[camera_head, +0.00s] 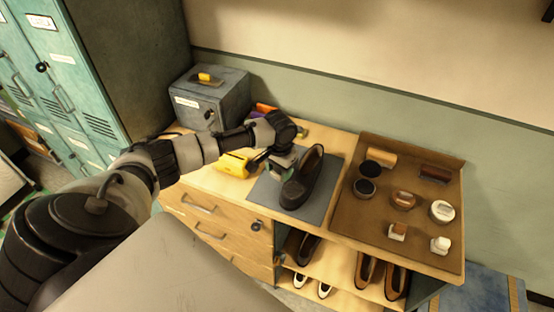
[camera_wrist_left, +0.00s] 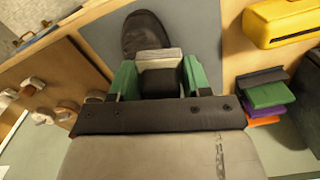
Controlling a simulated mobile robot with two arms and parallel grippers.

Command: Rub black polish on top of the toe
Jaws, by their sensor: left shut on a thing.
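A dark shoe (camera_head: 309,172) stands on a grey mat (camera_head: 263,196) on the wooden bench, toe toward the front. Its dark toe shows at the top of the left wrist view (camera_wrist_left: 145,30). My left gripper (camera_head: 284,160) is beside the shoe, over the mat. In the left wrist view its green fingers (camera_wrist_left: 158,80) are shut on a small pale block with a black part (camera_wrist_left: 158,56), apparently an applicator. The block overlaps the shoe in that view; I cannot tell whether they touch. An open tin with dark contents (camera_head: 365,187) is on the brown tray (camera_head: 348,215).
The tray also holds brown brushes (camera_head: 403,200), another tin (camera_head: 441,211) and small pale blocks (camera_head: 397,231). A yellow object (camera_head: 234,165) lies left of the mat. A grey box (camera_head: 208,98) stands behind. Shoes (camera_head: 366,271) fill the shelves below.

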